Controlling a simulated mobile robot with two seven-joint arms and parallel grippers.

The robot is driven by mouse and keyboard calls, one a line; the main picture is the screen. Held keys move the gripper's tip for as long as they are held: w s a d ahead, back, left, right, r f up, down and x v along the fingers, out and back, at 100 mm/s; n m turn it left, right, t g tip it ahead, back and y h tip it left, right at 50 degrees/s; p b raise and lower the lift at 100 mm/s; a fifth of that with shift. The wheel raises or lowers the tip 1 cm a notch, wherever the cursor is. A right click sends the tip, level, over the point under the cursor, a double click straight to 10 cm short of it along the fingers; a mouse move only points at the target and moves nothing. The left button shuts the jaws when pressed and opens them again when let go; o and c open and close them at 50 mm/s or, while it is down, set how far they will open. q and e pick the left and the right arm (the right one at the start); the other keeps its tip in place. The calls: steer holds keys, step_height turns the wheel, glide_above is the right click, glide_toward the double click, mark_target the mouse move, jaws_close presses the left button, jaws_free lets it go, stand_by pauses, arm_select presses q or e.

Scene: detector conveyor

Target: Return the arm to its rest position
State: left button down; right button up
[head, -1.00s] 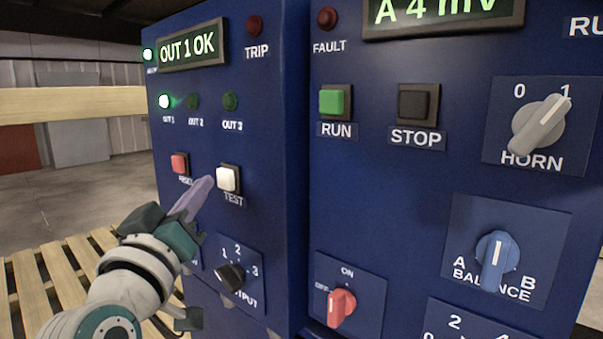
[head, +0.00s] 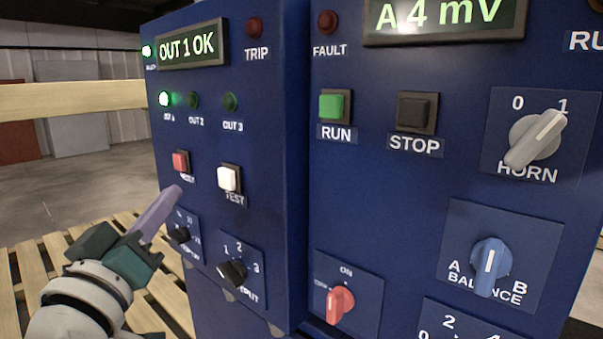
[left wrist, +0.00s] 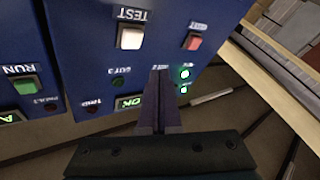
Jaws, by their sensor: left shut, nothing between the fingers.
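My left gripper (head: 166,208) is at the lower left in the head view, in front of the left blue panel (head: 265,140). Its purple fingers are shut with nothing between them. The fingertips are just below the red reset button (head: 180,161) and left of the white TEST button (head: 229,178); contact with the panel cannot be told. In the left wrist view the shut fingers (left wrist: 163,85) point toward the panel, with the white TEST button (left wrist: 130,37) and red button (left wrist: 194,41) beyond them. The right gripper is not in view.
The display (head: 190,46) reads "OUT 1 OK" and the OUT 1 lamp (head: 165,99) glows. The OUTPUT knob (head: 232,273) and a small black knob (head: 180,235) are near the gripper. The right panel (head: 400,200) carries more controls. Wooden pallets (head: 45,262) lie at left.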

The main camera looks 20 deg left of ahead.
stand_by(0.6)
arm_select(q)
steer(key=s+d+f+m+g+h+p, duration=0.3)
steer(key=s+d+f+m+g+h, duration=0.4)
steer(key=d+g, duration=0.25)
steer(key=s+d+f+m+g+y+p, duration=0.15)
steer(key=s+g, duration=0.55)
steer(key=s, duration=0.9)
step_height(320, 180, up, 38)
steer(key=s+m+p, duration=0.1)
steer(key=p, duration=3.7)
steer(key=shift+s+a+f+y+p, duration=0.2)
steer(key=shift+s+a+y+p, duration=0.15)
steer(key=shift+s+y, duration=0.1)
